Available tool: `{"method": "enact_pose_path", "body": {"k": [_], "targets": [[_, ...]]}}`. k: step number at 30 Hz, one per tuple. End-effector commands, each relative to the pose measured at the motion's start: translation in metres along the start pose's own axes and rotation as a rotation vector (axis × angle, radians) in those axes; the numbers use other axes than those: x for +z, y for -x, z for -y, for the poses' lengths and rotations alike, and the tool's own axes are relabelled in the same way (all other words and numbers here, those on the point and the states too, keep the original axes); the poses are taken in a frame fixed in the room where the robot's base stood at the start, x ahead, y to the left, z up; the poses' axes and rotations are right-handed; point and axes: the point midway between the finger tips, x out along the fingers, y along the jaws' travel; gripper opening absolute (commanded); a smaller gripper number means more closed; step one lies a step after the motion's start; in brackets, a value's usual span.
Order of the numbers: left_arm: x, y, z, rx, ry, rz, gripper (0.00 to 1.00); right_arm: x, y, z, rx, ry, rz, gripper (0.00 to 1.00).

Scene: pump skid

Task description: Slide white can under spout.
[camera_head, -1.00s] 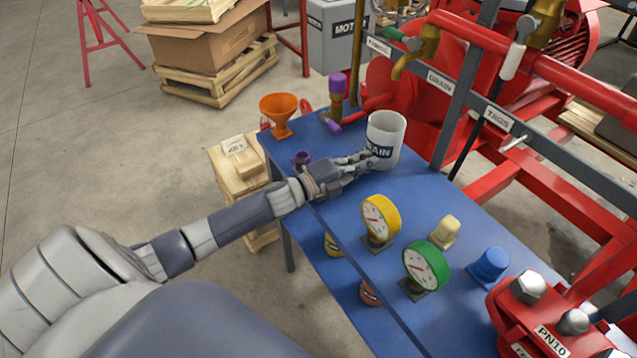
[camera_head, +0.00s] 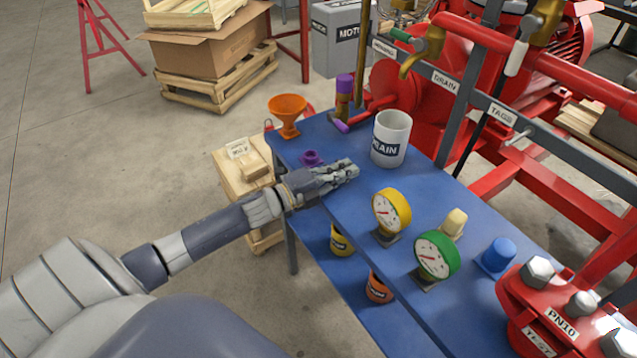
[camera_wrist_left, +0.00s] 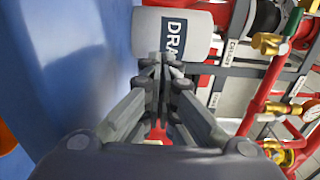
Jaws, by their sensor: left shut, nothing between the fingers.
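The white can (camera_head: 391,134) with a dark DRAIN label stands upright on the blue bench (camera_head: 350,225), near its back edge. It also shows in the left wrist view (camera_wrist_left: 205,35), just beyond the fingertips. A brass spout (camera_head: 412,62) with a green handle hangs from the pipework behind and above the can, slightly to its right. My left gripper (camera_head: 352,168) is shut and empty over the bench, in front of the can and to its left, with a gap between them in the head view. Its fingers (camera_wrist_left: 160,65) show closed together in the wrist view. My right gripper is not in view.
An orange funnel (camera_head: 287,112), a purple flanged part (camera_head: 311,158) and a purple-topped valve (camera_head: 344,95) stand left of the can. Yellow (camera_head: 391,211) and green (camera_head: 436,254) gauges and a blue cap (camera_head: 497,254) stand toward the front right. Red pipework and a grey rail border the back.

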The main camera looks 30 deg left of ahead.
Motion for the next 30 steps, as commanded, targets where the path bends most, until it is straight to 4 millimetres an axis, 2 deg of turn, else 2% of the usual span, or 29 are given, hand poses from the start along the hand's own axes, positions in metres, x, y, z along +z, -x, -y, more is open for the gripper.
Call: {"method": "enact_pose_path", "body": {"k": [6,8,15,21,26,30], "targets": [[0.000,0.035,-0.003,0.004,0.001,0.000,0.00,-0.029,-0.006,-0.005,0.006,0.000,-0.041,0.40],[-0.001,0.043,-0.002,0.003,0.001,-0.002,0.00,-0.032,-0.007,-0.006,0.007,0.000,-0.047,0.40],[0.000,0.063,-0.001,0.001,0.001,0.000,0.00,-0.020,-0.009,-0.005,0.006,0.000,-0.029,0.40],[-0.001,0.066,0.001,0.000,0.000,-0.001,0.00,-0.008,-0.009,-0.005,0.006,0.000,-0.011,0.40],[0.000,0.066,0.001,0.000,0.000,-0.001,0.00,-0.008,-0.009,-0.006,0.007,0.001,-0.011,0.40],[0.000,0.066,0.002,0.000,0.000,-0.001,0.29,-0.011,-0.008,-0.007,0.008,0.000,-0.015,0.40]]}}
